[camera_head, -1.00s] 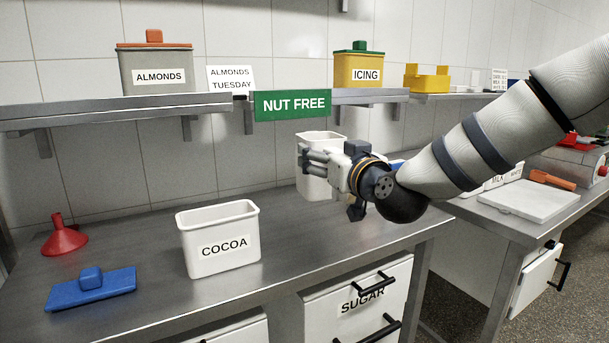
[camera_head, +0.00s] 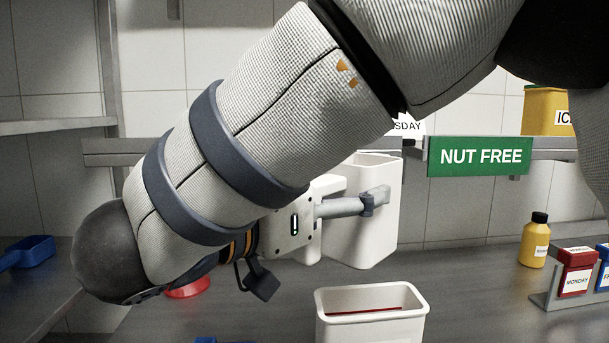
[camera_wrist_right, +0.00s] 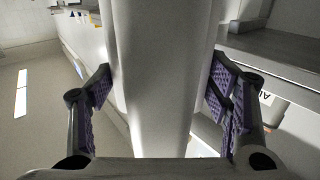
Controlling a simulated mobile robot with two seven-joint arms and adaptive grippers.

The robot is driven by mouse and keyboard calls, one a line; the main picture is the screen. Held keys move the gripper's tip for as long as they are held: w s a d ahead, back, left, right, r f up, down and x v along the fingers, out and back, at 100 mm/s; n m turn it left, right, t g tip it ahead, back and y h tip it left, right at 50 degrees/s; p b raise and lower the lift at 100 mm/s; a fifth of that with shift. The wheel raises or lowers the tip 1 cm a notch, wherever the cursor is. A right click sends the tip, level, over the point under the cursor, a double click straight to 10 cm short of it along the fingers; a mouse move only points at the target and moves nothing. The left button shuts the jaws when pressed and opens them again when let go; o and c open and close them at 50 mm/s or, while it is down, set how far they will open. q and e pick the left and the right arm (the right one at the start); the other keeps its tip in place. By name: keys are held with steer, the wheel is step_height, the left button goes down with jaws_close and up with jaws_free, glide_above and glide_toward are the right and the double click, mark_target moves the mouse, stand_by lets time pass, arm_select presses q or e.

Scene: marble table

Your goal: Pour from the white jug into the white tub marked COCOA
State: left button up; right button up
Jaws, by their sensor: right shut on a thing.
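The white jug (camera_head: 362,235) is in my right gripper (camera_head: 352,205), above the bench and up and slightly left of the tub. It looks near upright; its contents are hidden. In the right wrist view the jug (camera_wrist_right: 155,80) stands between the two purple-padded fingers (camera_wrist_right: 158,105). The white tub (camera_head: 370,329) sits on the bench at the bottom edge of the head view, its lower part and COCOA label out of frame. A dark red strip shows inside it. I see no left gripper.
My right arm covers much of the head view. A red funnel (camera_head: 188,289) is partly hidden behind it, and a blue scoop (camera_head: 30,252) lies at far left. A yellow bottle (camera_head: 533,240) and a rack (camera_head: 560,300) with red and blue boxes stand at right. A shelf carries the green NUT FREE sign (camera_head: 479,156).

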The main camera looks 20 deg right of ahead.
mark_target(338, 218)
steer(key=shift+s+r, duration=0.1)
steer(key=shift+s, duration=0.1)
steer(key=shift+a+f+g+y, duration=0.15)
steer(key=shift+f+y, duration=0.2)
steer(key=shift+f, duration=0.55)
steer(key=shift+f+g+y, duration=0.15)
steer(key=shift+f+y, duration=0.2)
steer(key=shift+f, duration=0.55)
